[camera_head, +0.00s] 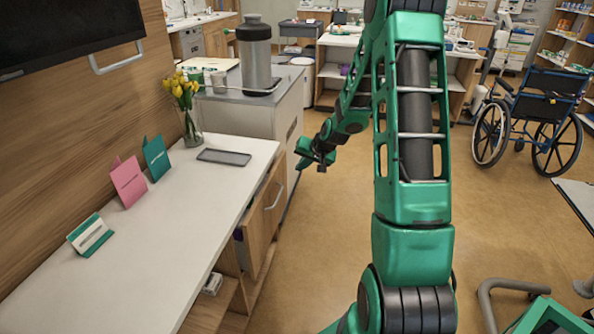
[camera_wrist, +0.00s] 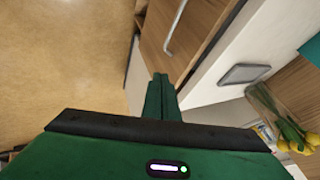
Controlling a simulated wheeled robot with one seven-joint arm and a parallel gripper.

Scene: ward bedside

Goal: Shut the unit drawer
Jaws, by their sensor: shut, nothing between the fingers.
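The bedside unit has a white top (camera_head: 165,235) and a wooden drawer front (camera_head: 257,225) on its right side. A pale bar handle (camera_head: 275,197) is on that front. The front appears to stand out a little from the unit; how far is hard to tell. In the wrist view, the wooden front (camera_wrist: 195,45) and its handle (camera_wrist: 176,27) show at the top. My gripper (camera_head: 311,163) is shut and empty, beyond the handle and to its right, apart from the front. Its closed fingers (camera_wrist: 160,95) point toward the front's edge in the wrist view.
On the white top are a dark tablet (camera_head: 223,157), upright cards (camera_head: 128,182) and a vase of yellow flowers (camera_head: 190,115). A grey cabinet (camera_head: 235,108) with a large flask (camera_head: 255,55) stands behind. A wheelchair (camera_head: 533,120) is at right. Open floor (camera_head: 325,230) lies beside the unit.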

